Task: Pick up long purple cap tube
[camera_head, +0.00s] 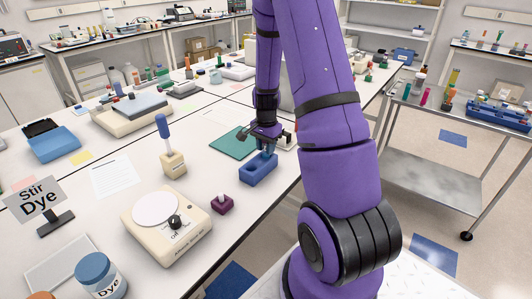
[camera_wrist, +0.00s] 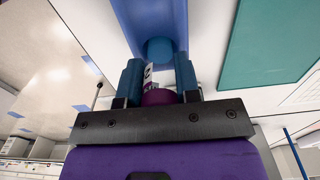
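The purple cap (camera_wrist: 158,97) of a tube shows between my gripper's two blue fingers (camera_wrist: 160,76) in the wrist view, close to the palm. Part of the tube body with a white label (camera_wrist: 149,72) is visible beyond the cap. The fingers are apart, one on each side of the tube; I cannot tell if they touch it. In the head view my gripper (camera_head: 265,147) is over a blue rack (camera_head: 259,174) on the white bench. The rack also shows in the wrist view (camera_wrist: 130,22). The tube is hidden in the head view.
A small purple block (camera_head: 222,204) and a cream stirrer (camera_head: 166,226) stand at the front left. A teal mat (camera_head: 232,143) lies beside the blue rack. A beige holder with a blue-handled tool (camera_head: 173,163) stands left of it. A metal cart (camera_head: 430,150) is at the right.

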